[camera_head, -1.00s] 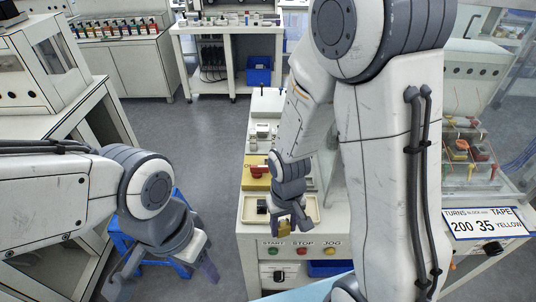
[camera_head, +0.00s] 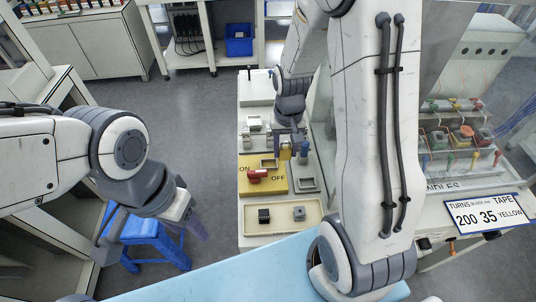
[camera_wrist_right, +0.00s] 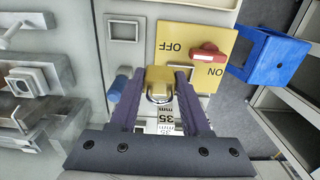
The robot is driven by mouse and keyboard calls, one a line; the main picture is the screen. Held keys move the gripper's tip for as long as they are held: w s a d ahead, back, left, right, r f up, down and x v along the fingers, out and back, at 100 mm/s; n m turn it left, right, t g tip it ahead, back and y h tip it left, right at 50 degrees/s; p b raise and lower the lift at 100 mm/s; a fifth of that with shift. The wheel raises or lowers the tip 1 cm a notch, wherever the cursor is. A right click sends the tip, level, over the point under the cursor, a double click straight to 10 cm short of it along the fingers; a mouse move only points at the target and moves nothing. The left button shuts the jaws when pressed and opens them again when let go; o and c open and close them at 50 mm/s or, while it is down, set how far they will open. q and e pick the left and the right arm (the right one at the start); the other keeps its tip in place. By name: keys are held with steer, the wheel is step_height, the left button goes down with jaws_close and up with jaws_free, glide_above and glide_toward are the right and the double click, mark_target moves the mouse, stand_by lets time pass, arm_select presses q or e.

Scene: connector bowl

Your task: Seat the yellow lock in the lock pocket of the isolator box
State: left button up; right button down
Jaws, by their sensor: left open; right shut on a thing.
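The isolator box (camera_head: 246,186) is a yellow panel with ON and OFF lettering and a red handle (camera_head: 256,176). It also shows at the top of the right wrist view (camera_wrist_right: 178,50). My right gripper (camera_head: 290,138) is shut on the yellow lock (camera_head: 284,153), just behind the box's far right corner in the head view. In the right wrist view the lock (camera_wrist_right: 160,77) sits between the fingertips, its metal shackle toward the palm. A square frame (camera_head: 268,163) stands on the panel; I cannot tell if it is the lock pocket. My left gripper (camera_head: 152,232) is open and empty, off the bench.
A cream tray (camera_head: 256,233) with small blocks lies in front of the box. A grey square frame (camera_head: 307,185) and a blue post (camera_head: 303,150) stand right of it. A blue stool (camera_head: 150,232) is below my left gripper. A sign (camera_head: 488,213) stands at right.

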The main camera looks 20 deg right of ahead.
steer(key=w+a+f, duration=0.1)
steer(key=w, duration=0.1)
steer(key=w+a+f, duration=0.2)
steer(key=shift+a+p, duration=0.1)
steer(key=shift+p, duration=0.25)
step_height(320, 180, down, 4)
steer(key=shift+r+p, duration=0.1)
steer(key=shift+p, duration=0.3)
steer(key=shift+f, duration=0.2)
steer(key=shift+f, duration=0.1)
steer(key=shift+f, duration=0.15)
steer(key=shift+c, duration=1.8)
jaws_free()
steer(key=shift+r, duration=0.2)
